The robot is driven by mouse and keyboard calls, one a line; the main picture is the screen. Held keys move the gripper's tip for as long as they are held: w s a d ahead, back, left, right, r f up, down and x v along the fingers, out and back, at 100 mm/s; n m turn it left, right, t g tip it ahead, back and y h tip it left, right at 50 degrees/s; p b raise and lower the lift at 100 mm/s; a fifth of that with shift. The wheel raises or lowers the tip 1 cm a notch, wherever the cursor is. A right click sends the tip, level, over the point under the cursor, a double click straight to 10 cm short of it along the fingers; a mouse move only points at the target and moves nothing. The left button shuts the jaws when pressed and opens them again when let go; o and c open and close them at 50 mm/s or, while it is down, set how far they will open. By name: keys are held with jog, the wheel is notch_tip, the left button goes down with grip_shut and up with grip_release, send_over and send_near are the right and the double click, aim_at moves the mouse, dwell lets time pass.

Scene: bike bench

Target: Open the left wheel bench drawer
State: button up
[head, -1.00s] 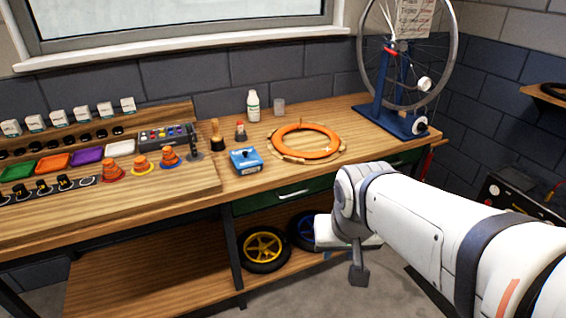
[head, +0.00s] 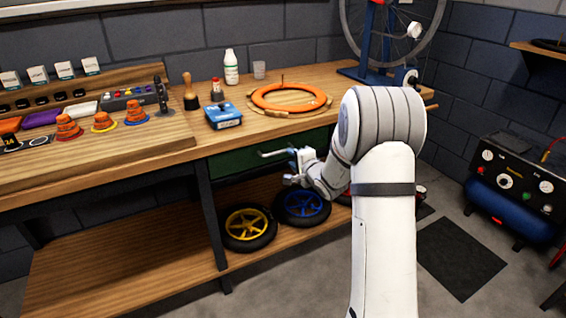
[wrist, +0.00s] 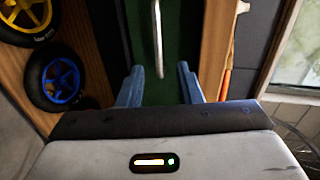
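The green drawer (head: 238,162) sits under the bench top, left of my arm. It looks shut. Its pale bar handle (head: 273,152) runs across the front. My gripper (head: 293,167) is at the right end of this handle in the head view, partly hidden by my arm. In the wrist view my gripper (wrist: 159,70) is open, with two blue-grey fingers apart. The handle (wrist: 158,38) stands out against the green drawer front (wrist: 180,45), and its near end shows between the fingertips. I cannot tell whether the fingers touch it.
A yellow-rimmed wheel (head: 247,228) and a blue-rimmed wheel (head: 302,207) lie on the lower shelf (head: 120,250) below the drawer. An orange tyre ring (head: 290,97) and a blue box (head: 223,116) are on the bench top. A compressor (head: 515,200) stands at the right.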

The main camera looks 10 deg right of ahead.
aim_at(281, 152)
jog(key=b+x, duration=0.1)
jog(key=x, duration=0.7)
jog(key=shift+a+f, duration=0.1)
jog(key=shift+f, duration=0.1)
jog(key=shift+c, duration=0.4)
grip_shut()
